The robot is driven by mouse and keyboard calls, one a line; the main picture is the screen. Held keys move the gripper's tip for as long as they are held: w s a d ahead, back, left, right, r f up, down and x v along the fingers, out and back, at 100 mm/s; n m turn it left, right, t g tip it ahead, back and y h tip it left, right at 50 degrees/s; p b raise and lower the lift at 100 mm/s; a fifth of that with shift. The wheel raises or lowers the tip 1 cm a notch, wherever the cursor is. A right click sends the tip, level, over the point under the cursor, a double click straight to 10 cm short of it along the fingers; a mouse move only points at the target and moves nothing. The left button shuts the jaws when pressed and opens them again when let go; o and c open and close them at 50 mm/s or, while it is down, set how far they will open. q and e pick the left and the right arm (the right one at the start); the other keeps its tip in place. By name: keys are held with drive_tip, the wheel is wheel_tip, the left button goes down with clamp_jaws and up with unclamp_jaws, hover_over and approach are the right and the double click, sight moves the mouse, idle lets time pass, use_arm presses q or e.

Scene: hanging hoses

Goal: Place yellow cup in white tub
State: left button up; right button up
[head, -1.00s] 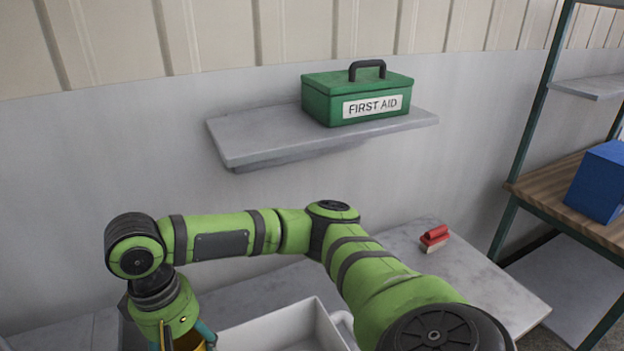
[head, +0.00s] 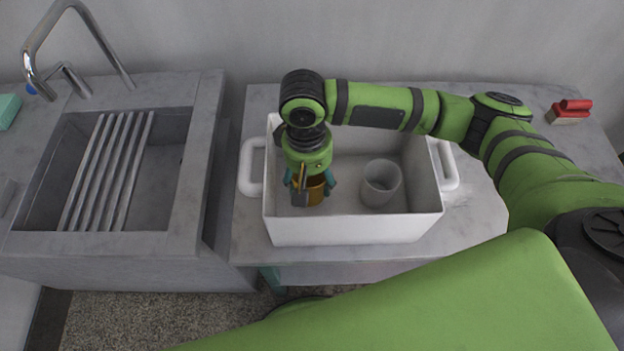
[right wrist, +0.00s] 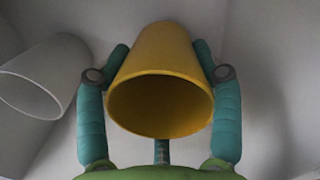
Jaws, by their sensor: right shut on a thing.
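The yellow cup (head: 311,189) is held in my right gripper (head: 310,184), over the left part of the white tub. In the right wrist view the yellow cup (right wrist: 162,82) sits between the two teal fingers, which touch its sides, with its open mouth toward the camera. The white tub (head: 355,229) stands on the grey counter with a handle at each end. I cannot tell whether the cup touches the tub's floor. My left gripper is not in view.
A light grey cup (head: 381,184) stands in the tub to the right of the yellow cup; it also shows in the right wrist view (right wrist: 45,76). A sink (head: 215,160) with a metal faucet (head: 66,40) lies left. A red brush (head: 570,111) lies at the counter's back right.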

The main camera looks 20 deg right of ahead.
drive_tip(key=shift+d+f, duration=0.1)
drive_tip(key=shift+f, duration=0.95)
drive_tip(key=o, duration=1.2)
drive_tip(key=shift+f, duration=0.1)
drive_tip(key=shift+o, duration=0.2)
wheel_tip(320, 180, up, 12)
drive_tip(key=shift+w+a, duration=0.25)
drive_tip(key=shift+w, duration=0.1)
drive_tip(key=shift+r, duration=0.2)
